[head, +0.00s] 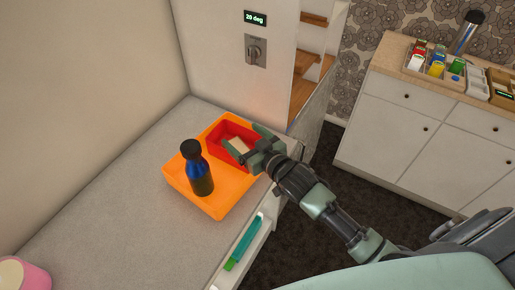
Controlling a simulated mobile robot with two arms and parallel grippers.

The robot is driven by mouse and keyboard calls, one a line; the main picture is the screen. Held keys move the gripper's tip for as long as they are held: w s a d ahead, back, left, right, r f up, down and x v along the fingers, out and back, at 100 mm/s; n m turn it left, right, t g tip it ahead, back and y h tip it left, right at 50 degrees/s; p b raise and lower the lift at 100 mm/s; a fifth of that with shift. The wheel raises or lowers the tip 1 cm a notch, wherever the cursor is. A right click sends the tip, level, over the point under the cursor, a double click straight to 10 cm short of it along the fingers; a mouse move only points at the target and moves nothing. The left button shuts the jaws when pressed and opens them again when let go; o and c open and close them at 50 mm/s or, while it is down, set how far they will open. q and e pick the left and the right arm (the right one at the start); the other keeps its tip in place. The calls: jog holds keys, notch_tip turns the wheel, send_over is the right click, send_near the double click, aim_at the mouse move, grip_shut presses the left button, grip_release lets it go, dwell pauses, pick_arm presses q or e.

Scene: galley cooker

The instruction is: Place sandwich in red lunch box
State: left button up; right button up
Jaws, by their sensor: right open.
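The red lunch box (217,151) sits in the far right part of an orange tray (215,207) on the grey counter. A pale piece that looks like the sandwich (237,145) shows inside the red box, partly hidden by my right gripper. My right gripper (243,148) is over the box's right side with its fingers apart around or just above the pale piece. I cannot tell whether the fingers touch it. My left gripper is not in view.
A dark blue bottle (198,175) stands upright in the orange tray, left of the red box. A pink object (25,274) is at the lower left. A wall and a control panel (256,50) rise behind the tray. The counter (110,200) left of the tray is clear.

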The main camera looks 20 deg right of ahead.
jog(key=b+v, duration=0.1)
jog(key=v, duration=0.7)
jog(key=shift+s, duration=0.35)
jog(key=shift+d, duration=0.15)
